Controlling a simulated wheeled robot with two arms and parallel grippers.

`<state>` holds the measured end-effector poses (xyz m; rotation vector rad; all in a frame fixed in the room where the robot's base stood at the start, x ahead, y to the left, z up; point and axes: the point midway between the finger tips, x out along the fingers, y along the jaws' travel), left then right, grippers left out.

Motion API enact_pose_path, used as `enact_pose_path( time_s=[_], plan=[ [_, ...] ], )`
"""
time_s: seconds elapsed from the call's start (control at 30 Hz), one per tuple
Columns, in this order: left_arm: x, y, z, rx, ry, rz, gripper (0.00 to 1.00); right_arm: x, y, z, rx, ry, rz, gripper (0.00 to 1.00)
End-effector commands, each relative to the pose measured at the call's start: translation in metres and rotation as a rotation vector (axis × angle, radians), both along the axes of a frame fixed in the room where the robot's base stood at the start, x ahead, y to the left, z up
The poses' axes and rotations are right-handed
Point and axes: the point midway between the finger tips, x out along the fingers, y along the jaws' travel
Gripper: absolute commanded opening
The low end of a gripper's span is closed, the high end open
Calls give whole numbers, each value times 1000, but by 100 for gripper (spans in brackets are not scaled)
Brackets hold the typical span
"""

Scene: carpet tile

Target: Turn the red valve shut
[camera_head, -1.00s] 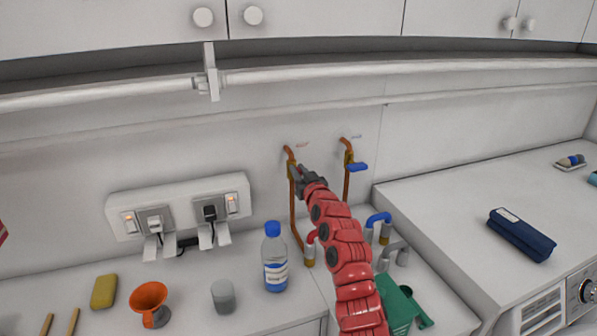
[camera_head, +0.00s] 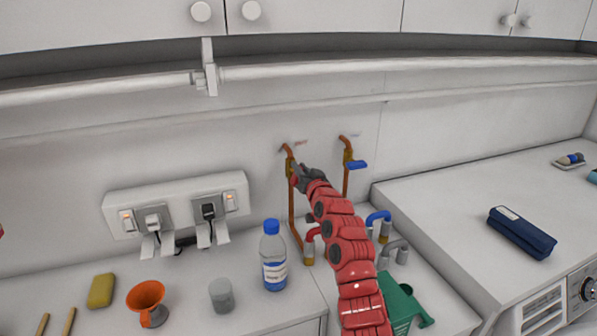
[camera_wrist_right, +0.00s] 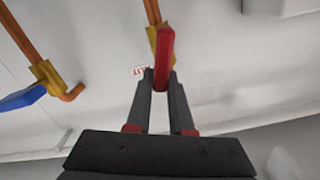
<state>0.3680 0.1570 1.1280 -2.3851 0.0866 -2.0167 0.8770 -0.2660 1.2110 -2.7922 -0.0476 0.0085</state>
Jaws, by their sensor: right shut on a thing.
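The red valve handle (camera_wrist_right: 165,52) shows in the right wrist view, between the two fingers of my right gripper (camera_wrist_right: 160,95). The fingers are shut on it, and its brass body (camera_wrist_right: 153,35) sits on a copper pipe. In the head view, my right gripper (camera_head: 301,175) is at the left copper pipe (camera_head: 292,215) on the wall and hides most of the red handle. A second valve with a blue handle (camera_head: 357,164) is on the pipe to the right; it also shows in the right wrist view (camera_wrist_right: 22,98). My left gripper is not in view.
A water bottle (camera_head: 274,257), a grey cup (camera_head: 222,295), an orange funnel (camera_head: 147,302) and a yellow sponge (camera_head: 101,290) stand left of my right arm. A green dustpan-like thing (camera_head: 402,303) lies right of it. A socket strip (camera_head: 178,205) is on the wall.

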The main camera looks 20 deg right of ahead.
Motion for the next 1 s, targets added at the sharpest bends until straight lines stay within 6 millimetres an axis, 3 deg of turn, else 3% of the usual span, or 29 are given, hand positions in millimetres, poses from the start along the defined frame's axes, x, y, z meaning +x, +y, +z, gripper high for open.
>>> enact_pose_path(
  time_s=[0.47,1.0],
  plan=[
    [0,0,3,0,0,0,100,0,-13,-5,454,15,-2,0],
    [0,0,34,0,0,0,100,0,-19,-17,951,34,-3,0]
  ],
)
